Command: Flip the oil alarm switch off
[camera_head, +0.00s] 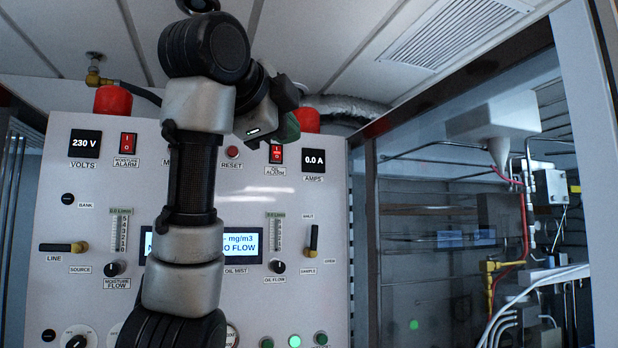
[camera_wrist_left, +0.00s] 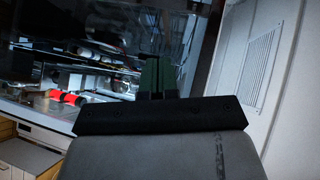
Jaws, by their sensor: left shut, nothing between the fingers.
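The oil alarm switch (camera_head: 276,156) is a red rocker on the upper right of the white panel, above its "OIL ALARM" label. Its upper part is partly hidden by my left gripper (camera_head: 287,128), whose dark body and green fingers are just above and in front of it. I cannot tell whether the fingers touch the switch or which way the rocker is tilted. In the left wrist view the green fingers (camera_wrist_left: 158,75) are together, with nothing between them; the switch cannot be made out there. My right gripper is in neither view.
The moisture alarm switch (camera_head: 128,143), a similar red rocker, is at the upper left of the panel. The reset button (camera_head: 232,152) and amps display (camera_head: 314,161) flank the oil alarm switch. My left arm covers the panel's middle. A glass-fronted cabinet (camera_head: 450,230) stands right.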

